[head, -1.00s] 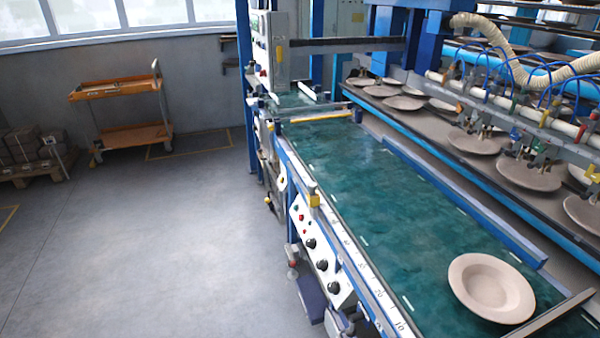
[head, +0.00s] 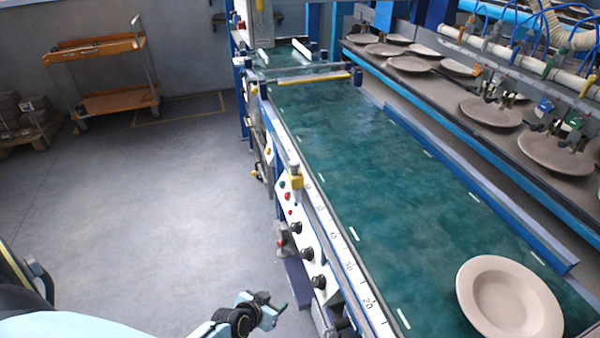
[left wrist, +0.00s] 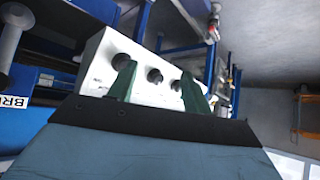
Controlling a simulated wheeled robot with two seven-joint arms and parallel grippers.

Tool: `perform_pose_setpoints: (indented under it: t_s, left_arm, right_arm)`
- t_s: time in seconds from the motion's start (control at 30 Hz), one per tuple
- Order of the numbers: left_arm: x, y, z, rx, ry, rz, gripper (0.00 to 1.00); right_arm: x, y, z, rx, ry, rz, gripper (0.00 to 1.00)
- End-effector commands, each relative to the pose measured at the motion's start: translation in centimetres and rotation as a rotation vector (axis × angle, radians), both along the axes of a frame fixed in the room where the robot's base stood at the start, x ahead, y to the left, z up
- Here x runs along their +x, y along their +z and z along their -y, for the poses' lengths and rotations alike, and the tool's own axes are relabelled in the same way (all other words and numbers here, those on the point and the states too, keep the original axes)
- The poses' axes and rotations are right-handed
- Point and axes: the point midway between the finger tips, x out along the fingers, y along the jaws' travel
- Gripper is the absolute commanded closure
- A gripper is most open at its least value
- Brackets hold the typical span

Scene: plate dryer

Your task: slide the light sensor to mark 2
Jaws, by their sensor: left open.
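The light sensor, a small yellow and grey block (head: 296,181), sits on the scale rail (head: 335,243) along the left edge of the green conveyor. The rail carries printed numbers; 20 (head: 368,304) is nearest me, with 30 and 40 farther up, and the sensor stands beyond 40. My left gripper (head: 274,310) is low in the head view, left of the control panel and well short of the sensor. In the left wrist view its two green fingers (left wrist: 160,90) are apart and empty before the panel. My right gripper is not in view.
The white control panel (head: 301,236) with black knobs is below the rail; its knobs also show in the left wrist view (left wrist: 154,76). A plate (head: 510,297) lies on the conveyor (head: 400,215). An orange trolley (head: 100,50) stands far left. The floor between is clear.

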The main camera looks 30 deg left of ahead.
Motion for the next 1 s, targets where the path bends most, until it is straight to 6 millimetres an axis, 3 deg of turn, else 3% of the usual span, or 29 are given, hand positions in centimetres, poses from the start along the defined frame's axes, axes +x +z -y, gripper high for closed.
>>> perform_pose_setpoints:
  t_s: [0.03, 0.13, 0.2, 0.3, 0.4, 0.5, 0.67, 1.0]
  left_arm:
    - [4.3, 3.0, -1.5, -0.004, 0.023, 0.131, 0.50]
    - [10.0, 10.6, -4.1, 0.000, 0.051, 0.356, 0.50]
    - [12.3, 15.6, -5.7, 0.009, 0.066, 0.489, 0.50]
    - [13.8, 21.3, -7.3, 0.022, 0.078, 0.635, 0.50]
    - [14.3, 24.9, -8.2, 0.034, 0.084, 0.723, 0.50]
    - [14.6, 26.7, -8.6, 0.041, 0.087, 0.763, 0.50]
    - [16.2, 27.1, -8.8, 0.040, 0.088, 0.771, 0.50]
    - [22.5, 26.9, -9.2, 0.038, 0.087, 0.768, 0.50]
  right_arm:
    - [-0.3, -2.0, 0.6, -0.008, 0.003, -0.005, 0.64]
    - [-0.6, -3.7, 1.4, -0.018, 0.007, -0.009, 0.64]
    - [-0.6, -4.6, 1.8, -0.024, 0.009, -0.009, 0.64]
    - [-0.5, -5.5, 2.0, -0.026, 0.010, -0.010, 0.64]
    - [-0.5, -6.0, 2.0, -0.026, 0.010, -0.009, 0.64]
    - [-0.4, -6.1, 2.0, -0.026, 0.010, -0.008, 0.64]
    - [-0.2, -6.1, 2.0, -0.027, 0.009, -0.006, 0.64]
    - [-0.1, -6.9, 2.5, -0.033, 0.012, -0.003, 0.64]
